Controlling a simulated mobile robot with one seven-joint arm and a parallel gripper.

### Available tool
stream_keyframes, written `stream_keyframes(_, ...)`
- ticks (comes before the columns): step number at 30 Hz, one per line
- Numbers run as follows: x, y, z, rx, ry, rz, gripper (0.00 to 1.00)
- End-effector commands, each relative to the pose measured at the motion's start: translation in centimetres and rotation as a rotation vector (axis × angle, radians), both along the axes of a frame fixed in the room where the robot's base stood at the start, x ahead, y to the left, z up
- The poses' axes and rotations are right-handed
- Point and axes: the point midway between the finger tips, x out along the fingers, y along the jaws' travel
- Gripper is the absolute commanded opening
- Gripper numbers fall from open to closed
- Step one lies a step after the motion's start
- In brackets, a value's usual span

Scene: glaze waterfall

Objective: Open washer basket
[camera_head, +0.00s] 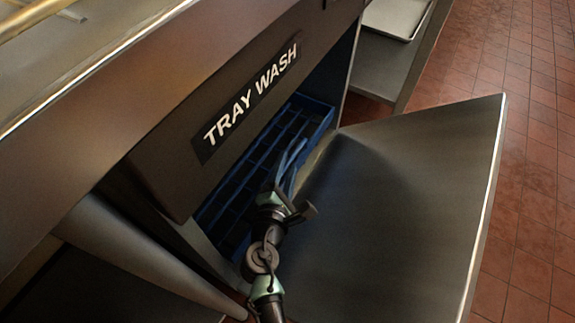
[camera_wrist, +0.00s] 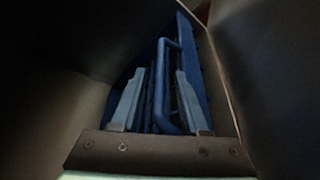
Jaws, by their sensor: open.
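The washer basket (camera_head: 232,196) is a blue slatted rack inside the dark washer marked TRAY WASH (camera_head: 250,95). The washer's metal door (camera_head: 405,195) is folded down and open. My gripper (camera_head: 293,158) reaches over the door at the opening, by the basket's near side. In the wrist view my gripper (camera_wrist: 160,75) has its two pale blue fingers apart. A blue bar-shaped handle (camera_wrist: 161,95) of the basket shows between the fingers in the picture. I cannot tell whether the fingers touch it. My arm hides part of the basket's front.
Dark walls of the opening stand close on both sides in the wrist view. A metal counter with a tray (camera_head: 395,17) stands beyond the washer. A rounded metal panel (camera_head: 140,255) lies left of my arm. The red tiled floor (camera_head: 535,190) on the right is clear.

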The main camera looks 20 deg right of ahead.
Motion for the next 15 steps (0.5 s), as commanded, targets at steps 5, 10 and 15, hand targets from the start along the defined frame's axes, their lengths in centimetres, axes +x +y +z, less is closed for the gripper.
stream_keyframes(5, 1.16, -0.73, -0.38, 0.000, 0.000, 0.000, 0.45)
stream_keyframes(10, 1.35, -0.86, -0.36, 0.001, 0.001, 0.000, 0.45)
stream_keyframes(15, 1.33, -0.84, -0.34, 0.001, 0.001, 0.000, 0.41)
